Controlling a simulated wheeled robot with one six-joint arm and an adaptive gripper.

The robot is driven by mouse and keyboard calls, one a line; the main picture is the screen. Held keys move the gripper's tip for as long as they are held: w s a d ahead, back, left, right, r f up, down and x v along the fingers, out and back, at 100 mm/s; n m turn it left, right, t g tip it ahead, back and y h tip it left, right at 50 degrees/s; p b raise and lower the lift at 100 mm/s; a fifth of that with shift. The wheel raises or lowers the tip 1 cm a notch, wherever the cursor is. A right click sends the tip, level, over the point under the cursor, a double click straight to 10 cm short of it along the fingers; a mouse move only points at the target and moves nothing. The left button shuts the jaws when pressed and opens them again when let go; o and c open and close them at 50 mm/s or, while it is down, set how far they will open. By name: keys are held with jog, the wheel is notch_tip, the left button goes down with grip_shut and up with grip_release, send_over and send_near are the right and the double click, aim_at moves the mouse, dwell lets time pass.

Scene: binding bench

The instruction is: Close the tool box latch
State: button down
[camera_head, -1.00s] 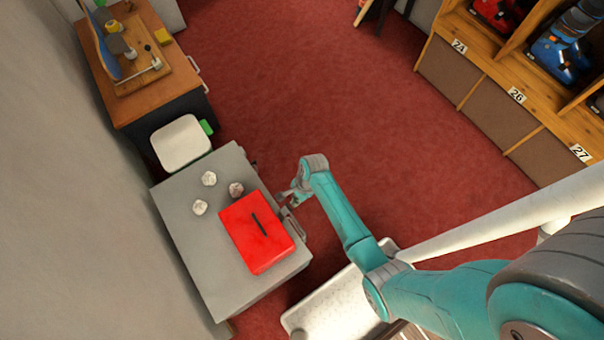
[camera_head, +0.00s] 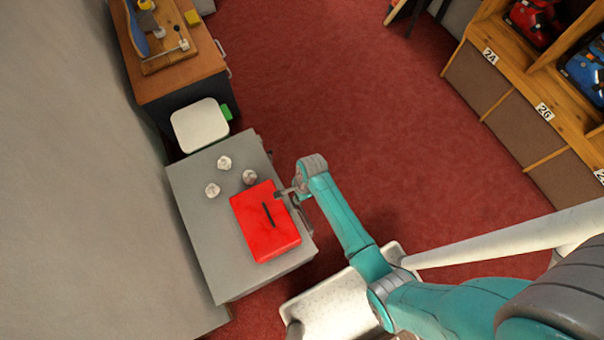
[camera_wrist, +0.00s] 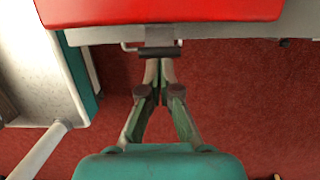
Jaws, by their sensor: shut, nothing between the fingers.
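The red tool box (camera_head: 266,224) lies on the grey bench top, its lid down with a dark handle on top. In the wrist view the red box (camera_wrist: 160,10) fills the top edge. A dark bar-shaped piece (camera_wrist: 160,51) sticks out below the box's near side; I cannot tell if it is the latch. My gripper (camera_wrist: 158,64) is shut and empty, its fingertips together right at that dark bar; contact is unclear. In the head view my gripper (camera_head: 284,192) is at the box's right edge, partly hidden by my wrist.
The grey bench (camera_head: 207,235) also holds several crumpled white balls (camera_head: 224,162). A white bin (camera_head: 200,125) and a wooden desk (camera_head: 160,80) stand behind it. Red carpet (camera_head: 340,90) lies open to the right, up to a wooden shelf (camera_head: 500,60).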

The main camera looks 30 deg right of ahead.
jog(key=shift+a+r, duration=0.1)
jog(key=shift+r, duration=0.1)
dwell(0.3)
jog(key=d+v, duration=0.2)
jog(key=v, duration=1)
dwell(0.3)
jog(key=shift+r, duration=0.1)
dwell(0.4)
